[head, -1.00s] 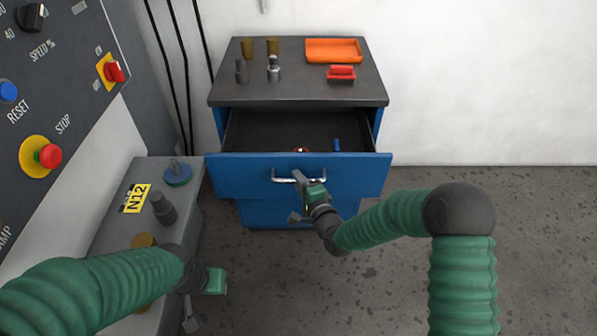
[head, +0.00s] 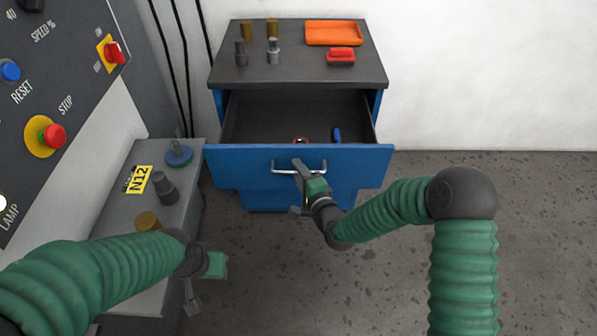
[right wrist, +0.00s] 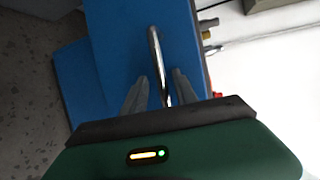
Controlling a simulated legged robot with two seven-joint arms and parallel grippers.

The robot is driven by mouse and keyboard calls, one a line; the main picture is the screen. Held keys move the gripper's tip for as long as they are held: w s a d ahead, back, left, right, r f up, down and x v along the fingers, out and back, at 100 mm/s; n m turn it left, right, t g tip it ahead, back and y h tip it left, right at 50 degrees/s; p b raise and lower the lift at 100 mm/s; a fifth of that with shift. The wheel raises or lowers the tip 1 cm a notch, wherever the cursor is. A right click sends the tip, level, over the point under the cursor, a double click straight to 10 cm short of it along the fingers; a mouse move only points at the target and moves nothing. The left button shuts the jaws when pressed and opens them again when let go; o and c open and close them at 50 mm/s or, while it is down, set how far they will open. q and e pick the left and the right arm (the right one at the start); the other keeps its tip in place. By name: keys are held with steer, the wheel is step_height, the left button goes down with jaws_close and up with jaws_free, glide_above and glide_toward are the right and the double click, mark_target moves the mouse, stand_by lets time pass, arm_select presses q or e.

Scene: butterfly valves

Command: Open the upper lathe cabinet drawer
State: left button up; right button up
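The blue cabinet has a dark grey top (head: 320,72). Its upper drawer (head: 235,168) is pulled well out, with its dark inside visible. A silver bar handle (head: 318,167) crosses the drawer front. My right gripper (head: 299,190) is at the handle. In the right wrist view the handle (right wrist: 155,48) runs between the two fingers of my right gripper (right wrist: 161,78), with gaps showing beside the bar. My left gripper (head: 197,285) hangs at lower left, away from the cabinet; its finger opening is unclear.
The drawer holds a blue item (head: 337,134) and a partly hidden red item (head: 301,140). An orange tray (head: 333,33), a red item (head: 341,56) and small holders stand on the cabinet. A grey machine (head: 60,75) is at left. Floor at right (head: 540,220) is clear.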

steer(key=shift+s+r, duration=0.1)
steer(key=shift+r, duration=0.1)
steer(key=p+v, duration=0.6)
steer(key=v, duration=1)
steer(key=shift+s+d, duration=0.2)
steer(key=shift+s, duration=0.1)
steer(key=shift+f, duration=0.1)
